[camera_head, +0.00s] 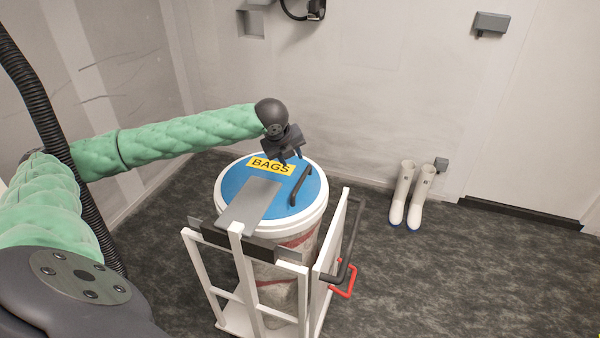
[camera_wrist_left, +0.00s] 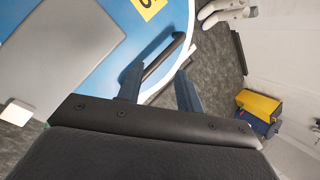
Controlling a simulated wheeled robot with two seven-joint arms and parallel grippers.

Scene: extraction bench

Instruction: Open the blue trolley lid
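The blue lid (camera_head: 235,178) closes the top of a white round trolley bin (camera_head: 318,218). It bears a yellow BAGS label (camera_head: 270,166), a grey plate (camera_head: 250,204) and a black bar handle (camera_head: 301,186). My left gripper (camera_head: 291,158) is above the lid's far side, close to the handle's far end. In the left wrist view, the fingers (camera_wrist_left: 159,76) are apart and empty. My right gripper is not in view.
The bin stands in a white frame (camera_head: 240,268) with a dark push bar (camera_head: 354,235) and a red part (camera_head: 345,281) at right. White boots (camera_head: 408,195) stand by the wall. A yellow and blue box (camera_wrist_left: 258,107) shows in the wrist view. The floor at right is clear.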

